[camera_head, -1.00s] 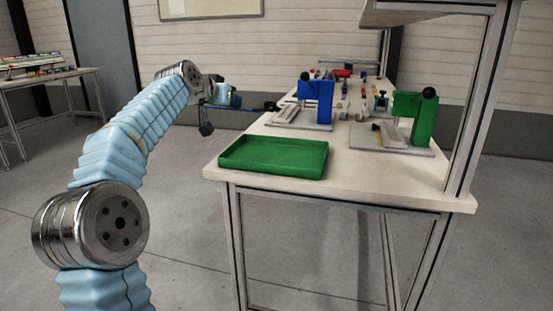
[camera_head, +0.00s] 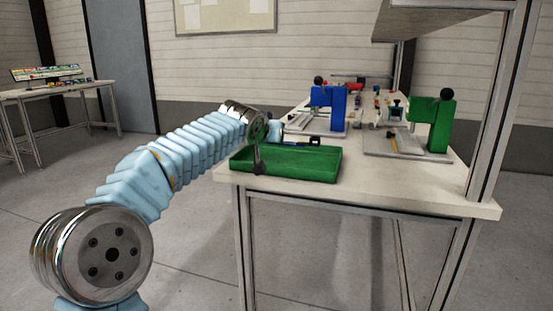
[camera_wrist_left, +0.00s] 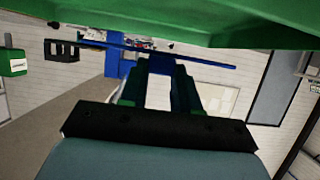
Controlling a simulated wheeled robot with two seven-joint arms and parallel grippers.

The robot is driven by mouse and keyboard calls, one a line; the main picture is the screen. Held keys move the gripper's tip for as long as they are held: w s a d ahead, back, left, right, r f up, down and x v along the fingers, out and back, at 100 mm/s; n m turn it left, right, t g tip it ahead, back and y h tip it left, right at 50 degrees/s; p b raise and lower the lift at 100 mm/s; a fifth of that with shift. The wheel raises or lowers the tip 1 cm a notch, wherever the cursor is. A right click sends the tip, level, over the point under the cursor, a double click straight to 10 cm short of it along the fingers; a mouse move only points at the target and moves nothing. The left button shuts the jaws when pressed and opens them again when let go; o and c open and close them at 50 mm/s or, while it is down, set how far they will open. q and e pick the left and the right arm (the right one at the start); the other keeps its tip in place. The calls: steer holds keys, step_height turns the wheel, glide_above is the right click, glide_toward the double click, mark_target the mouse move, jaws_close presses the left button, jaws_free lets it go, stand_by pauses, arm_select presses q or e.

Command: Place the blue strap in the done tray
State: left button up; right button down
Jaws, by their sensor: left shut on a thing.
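The blue strap (camera_wrist_left: 205,59) is a long thin band with a black buckle (camera_wrist_left: 62,51) at one end, seen in the left wrist view. My left gripper (camera_wrist_left: 172,66) is shut on it near its middle. In the head view my left gripper (camera_head: 274,131) is at the far left part of the done tray, and the strap (camera_head: 296,140) points right, level with the tray's far rim. The green done tray (camera_head: 285,170) lies at the bench's near left corner and looks empty. It fills the top of the wrist view (camera_wrist_left: 220,22). My right gripper is not in view.
A blue press fixture (camera_head: 327,97) and a green press fixture (camera_head: 436,122) stand on the bench (camera_head: 385,179) behind and right of the tray. Small parts lie farther back. A metal upright (camera_head: 490,120) rises at the bench's right side.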

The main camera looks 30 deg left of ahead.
mark_target(277, 163)
arm_select(q)
steer(key=shift+d+f, duration=0.25)
steer(key=shift+f, duration=0.1)
steer(key=shift+w+d+f+b, duration=0.1)
steer(key=shift+f+b, duration=0.1)
steer(key=shift+f, duration=0.4)
steer(key=shift+d+f+b, duration=0.15)
steer(key=shift+f+b, duration=0.1)
steer(key=shift+f, duration=0.4)
steer(key=shift+w+d+f+b, duration=0.1)
steer(key=shift+f+b, duration=0.1)
steer(key=shift+f, duration=0.4)
steer(key=shift+f, duration=0.2)
steer(key=o, duration=1)
steer(key=shift+r, duration=0.2)
steer(key=shift+s+r, duration=0.1)
steer(key=shift+s, duration=0.15)
steer(key=b+v, duration=0.1)
steer(key=v, duration=1)
steer(key=shift+s+d+r, duration=0.1)
steer(key=shift+s+r, duration=0.05)
steer(key=shift+s, duration=0.15)
